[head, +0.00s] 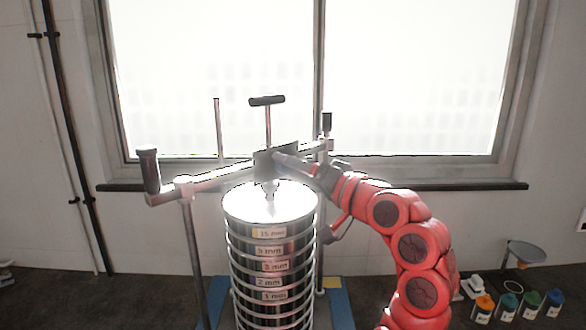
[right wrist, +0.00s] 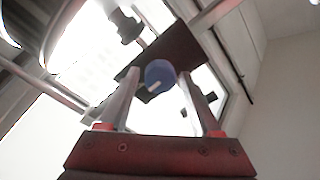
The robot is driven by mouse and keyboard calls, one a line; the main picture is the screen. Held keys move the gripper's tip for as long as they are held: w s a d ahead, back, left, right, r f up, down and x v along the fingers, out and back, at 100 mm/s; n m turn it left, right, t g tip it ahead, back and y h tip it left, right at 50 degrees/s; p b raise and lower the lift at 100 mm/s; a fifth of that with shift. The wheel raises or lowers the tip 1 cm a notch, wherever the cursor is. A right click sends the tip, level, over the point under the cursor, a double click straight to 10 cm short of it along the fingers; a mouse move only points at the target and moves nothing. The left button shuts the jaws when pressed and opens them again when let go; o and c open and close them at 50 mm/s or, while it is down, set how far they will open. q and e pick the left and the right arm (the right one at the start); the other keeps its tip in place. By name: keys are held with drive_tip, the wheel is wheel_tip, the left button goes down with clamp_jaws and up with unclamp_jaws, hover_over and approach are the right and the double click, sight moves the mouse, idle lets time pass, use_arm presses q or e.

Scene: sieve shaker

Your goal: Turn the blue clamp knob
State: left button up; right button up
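The blue clamp knob (right wrist: 160,75) is round with a pale mark and sits on a dark block (right wrist: 178,48) in the right wrist view. My right gripper (right wrist: 160,82) is open, with one finger on each side of the knob. Narrow gaps seem to show between knob and fingers, so I cannot tell of any contact. In the head view the right gripper (head: 284,160) reaches the dark block (head: 270,160) on the crossbar from the right, and the gripper mostly hides the knob. My left gripper is not in view.
A stack of labelled sieves (head: 270,251) with a bright lid (head: 268,203) stands below the crossbar (head: 215,178). A dark T-handle (head: 267,101) rises above the block, and a dark handle (head: 149,170) stands at the bar's left end. Several coloured bottles (head: 507,306) stand at lower right.

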drive_tip(key=shift+o, duration=0.6)
drive_tip(key=shift+s+d, duration=0.1)
drive_tip(key=b+v, duration=0.4)
drive_tip(key=v, duration=1.3)
